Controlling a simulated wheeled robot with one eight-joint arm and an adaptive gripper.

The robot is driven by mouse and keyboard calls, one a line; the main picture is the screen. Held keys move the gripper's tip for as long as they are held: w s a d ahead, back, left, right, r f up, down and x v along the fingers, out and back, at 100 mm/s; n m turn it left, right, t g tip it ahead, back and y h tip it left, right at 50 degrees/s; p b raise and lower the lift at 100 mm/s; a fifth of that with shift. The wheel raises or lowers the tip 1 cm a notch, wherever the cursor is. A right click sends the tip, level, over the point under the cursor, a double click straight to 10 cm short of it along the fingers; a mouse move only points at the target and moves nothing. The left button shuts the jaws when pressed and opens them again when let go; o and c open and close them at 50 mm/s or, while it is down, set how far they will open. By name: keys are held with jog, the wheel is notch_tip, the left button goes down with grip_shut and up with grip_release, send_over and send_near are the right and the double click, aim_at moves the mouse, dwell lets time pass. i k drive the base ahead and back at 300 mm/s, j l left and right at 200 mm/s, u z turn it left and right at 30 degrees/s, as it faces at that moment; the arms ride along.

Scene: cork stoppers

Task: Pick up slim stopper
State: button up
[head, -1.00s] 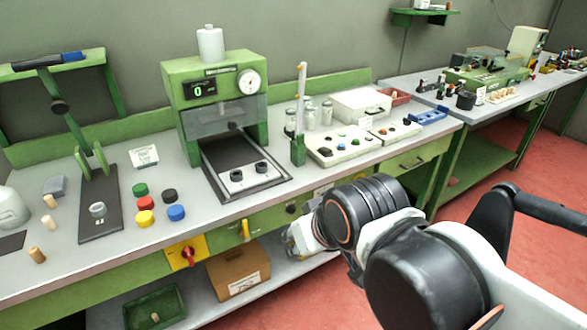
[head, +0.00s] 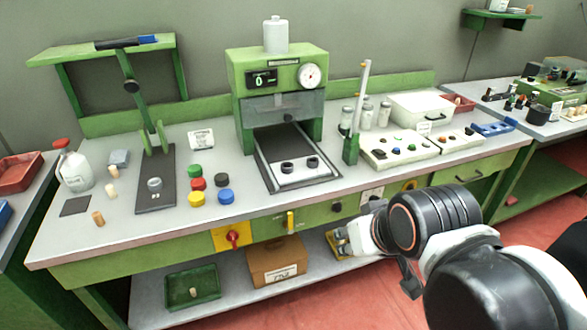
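Small cork-like stoppers stand or lie on the left part of the bench: a pale one (head: 112,170), another pale one (head: 111,190) just in front of it, and a browner one (head: 98,218) near the front edge. A further small pale stopper (head: 193,292) is in the green tray on the lower shelf. They are too small for me to tell which is the slim one. My gripper (head: 343,242) is at the bench's front, below the top and well to the right of the stoppers. Its fingers are mostly hidden by my arm and cannot be made out.
A green machine (head: 277,85) stands mid-bench. A cardboard box (head: 276,262) and green tray (head: 205,280) sit below.

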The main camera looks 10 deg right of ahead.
aim_at(113, 170)
jog(key=i+j+u, duration=0.2)
jog(key=i+j, duration=0.25)
jog(key=i+j+u, duration=0.2)
jog(key=i+j, duration=0.3)
jog(key=i+j+u, duration=0.2)
jog(key=i, duration=0.35)
jog(key=j, duration=0.1)
